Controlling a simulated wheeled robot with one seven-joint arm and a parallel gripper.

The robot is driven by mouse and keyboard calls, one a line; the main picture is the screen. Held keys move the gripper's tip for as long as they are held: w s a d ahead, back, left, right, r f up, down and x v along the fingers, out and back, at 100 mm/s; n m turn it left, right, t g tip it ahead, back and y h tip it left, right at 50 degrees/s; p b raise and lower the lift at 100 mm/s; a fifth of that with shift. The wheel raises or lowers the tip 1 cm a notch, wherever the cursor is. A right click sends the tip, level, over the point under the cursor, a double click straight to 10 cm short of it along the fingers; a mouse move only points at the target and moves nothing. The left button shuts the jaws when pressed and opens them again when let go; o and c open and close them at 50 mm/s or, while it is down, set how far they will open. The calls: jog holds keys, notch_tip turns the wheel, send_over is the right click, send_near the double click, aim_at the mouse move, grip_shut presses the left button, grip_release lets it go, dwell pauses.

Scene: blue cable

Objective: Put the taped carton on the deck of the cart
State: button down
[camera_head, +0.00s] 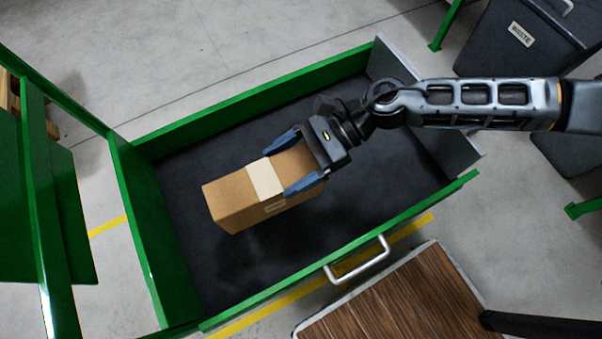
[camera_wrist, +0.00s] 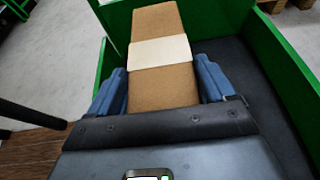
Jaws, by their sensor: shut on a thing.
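The taped carton (camera_head: 229,201) is a brown box with a cream tape band around it. My gripper (camera_head: 280,170) is shut on the carton, with one blue finger on each long side. The carton is over the dark floor of the green drawer (camera_head: 190,250) and appears raised, with a faint shadow below it. In the wrist view the carton (camera_wrist: 165,90) points away between the fingers (camera_wrist: 160,66), and its far end overlaps the green wall. The cart's brown wooden deck (camera_head: 405,300) is at the lower right, outside the drawer. Its visible part is bare.
The drawer's green front side (camera_head: 410,212) with a white handle (camera_head: 358,262) stands between the carton and the cart. A black bar (camera_head: 540,325) crosses the deck's right part. A dark waste bin (camera_head: 500,45) is at the upper right. Green frame posts (camera_head: 45,210) are at the left.

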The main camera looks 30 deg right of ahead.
jog(key=shift+a+f+g, duration=0.1)
jog(key=shift+g, duration=0.2)
jog(key=shift+a+f, duration=0.1)
jog(key=shift+a, duration=0.15)
jog(key=w+a+f, duration=0.1)
jog(key=a+f, duration=0.1)
jog(key=a, duration=0.1)
jog(key=w+a+f+b, duration=0.1)
jog(key=a+f, duration=0.1)
jog(key=a, duration=0.2)
jog(key=w+a+f+b, duration=0.1)
jog(key=w+a+f, duration=0.1)
jog(key=a, duration=0.1)
jog(key=shift+a+f, duration=0.15)
jog(key=shift+f, duration=0.25)
jog(key=shift+f+b, duration=0.85)
jog(key=shift+f, duration=1.25)
grip_release()
